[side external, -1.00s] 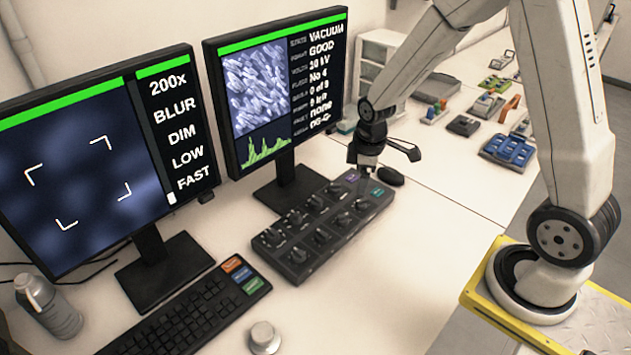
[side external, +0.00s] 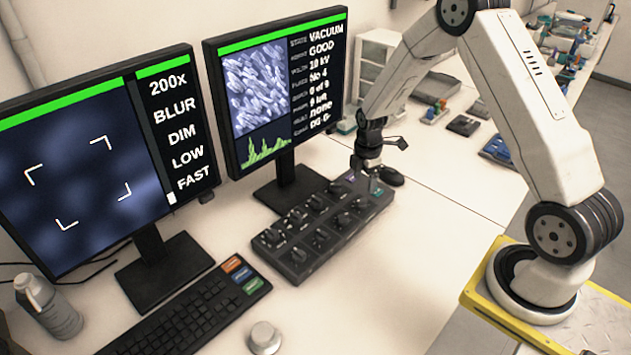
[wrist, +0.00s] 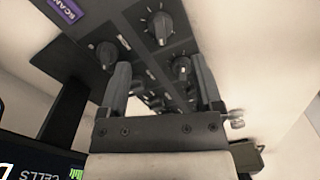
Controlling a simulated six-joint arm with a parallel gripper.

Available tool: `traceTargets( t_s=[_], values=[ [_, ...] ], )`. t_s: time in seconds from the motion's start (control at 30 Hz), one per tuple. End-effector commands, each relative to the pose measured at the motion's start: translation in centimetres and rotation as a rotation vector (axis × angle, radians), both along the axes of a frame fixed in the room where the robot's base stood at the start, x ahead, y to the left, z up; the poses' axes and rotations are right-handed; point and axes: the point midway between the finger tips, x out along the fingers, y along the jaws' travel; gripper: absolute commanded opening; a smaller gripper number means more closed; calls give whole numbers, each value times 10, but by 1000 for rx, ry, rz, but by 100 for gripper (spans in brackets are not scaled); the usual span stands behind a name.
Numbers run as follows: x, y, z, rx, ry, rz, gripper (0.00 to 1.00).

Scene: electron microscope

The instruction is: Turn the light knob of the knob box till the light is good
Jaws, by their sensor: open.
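The knob box (side external: 297,252) is a dark grey box with several black knobs in rows, lying on the white table in front of the right monitor. The wrist view shows its knobs, one large knob (wrist: 161,27) with white marks around it, and a purple SCAN label. I cannot read which knob is the light knob. My gripper (side external: 367,178) is over the box's far end. In the wrist view my gripper (wrist: 162,78) has its two fingers apart, with knobs showing between and beyond them; nothing is held. The left monitor (side external: 82,190) shows a dark blurred picture and reads BLUR, DIM, LOW, FAST.
The right monitor (side external: 277,85) stands close behind the box. A keyboard (side external: 180,318), a silver round knob (side external: 264,338) and a grey bottle (side external: 47,306) are at the front left. A dark mouse (side external: 391,176) lies beside the box's far end. The table right of the box is clear.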

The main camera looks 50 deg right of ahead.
Motion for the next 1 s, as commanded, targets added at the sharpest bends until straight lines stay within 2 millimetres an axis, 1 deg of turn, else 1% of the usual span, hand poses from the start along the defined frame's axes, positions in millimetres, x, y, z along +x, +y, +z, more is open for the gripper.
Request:
traceTargets(
  t_s=[0.17,0.5,0.7,0.83,1.0],
  values=[
    [0,0,-11,1,2,0,83],
    [0,0,-48,-1,1,-1,83],
    [0,0,-65,-2,1,-1,83],
    [0,0,-72,-2,0,-1,83],
    [0,0,-75,-2,0,-1,83]
  ],
)
